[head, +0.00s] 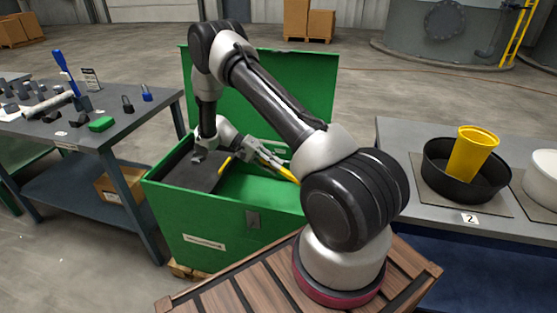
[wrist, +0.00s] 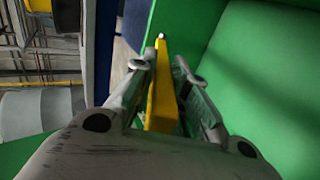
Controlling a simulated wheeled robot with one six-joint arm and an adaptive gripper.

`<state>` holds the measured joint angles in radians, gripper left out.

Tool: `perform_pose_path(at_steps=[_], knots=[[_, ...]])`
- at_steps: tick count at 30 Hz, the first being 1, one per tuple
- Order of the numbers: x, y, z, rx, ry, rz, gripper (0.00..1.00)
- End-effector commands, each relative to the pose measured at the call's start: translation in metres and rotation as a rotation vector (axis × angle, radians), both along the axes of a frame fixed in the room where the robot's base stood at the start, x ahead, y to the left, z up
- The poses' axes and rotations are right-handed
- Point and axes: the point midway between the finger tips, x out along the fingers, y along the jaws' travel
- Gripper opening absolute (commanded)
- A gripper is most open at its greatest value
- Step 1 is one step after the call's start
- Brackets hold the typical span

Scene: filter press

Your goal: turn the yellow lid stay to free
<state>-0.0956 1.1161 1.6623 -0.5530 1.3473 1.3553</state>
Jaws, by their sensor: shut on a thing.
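The yellow lid stay (wrist: 161,85) runs between my two fingers in the wrist view. A small pale pin or bolt shows at its far end. In the head view the stay (head: 277,167) is a yellow bar over the open green chest (head: 215,235), extending to the right until my arm hides it. My gripper (head: 284,168) is shut on the stay, inside the upper part of the chest. The green lid (head: 290,90) stands raised at the back. The stay's right end is hidden in the head view.
A dark tray or panel (head: 190,167) covers the chest's left part. A bench with tools (head: 75,125) stands at left. At right, a grey table (head: 400,140) holds a black pan (head: 440,178) with a yellow cup (head: 472,152).

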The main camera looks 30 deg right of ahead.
Motion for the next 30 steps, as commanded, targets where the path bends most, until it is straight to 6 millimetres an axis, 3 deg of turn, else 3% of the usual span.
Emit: perform_pose_path(at_steps=[12,30], knots=[[0.004,0.004,-0.033,-0.148,0.170,-0.001,0.00],[0.004,0.004,-0.039,-0.177,0.204,-0.002,0.00]])
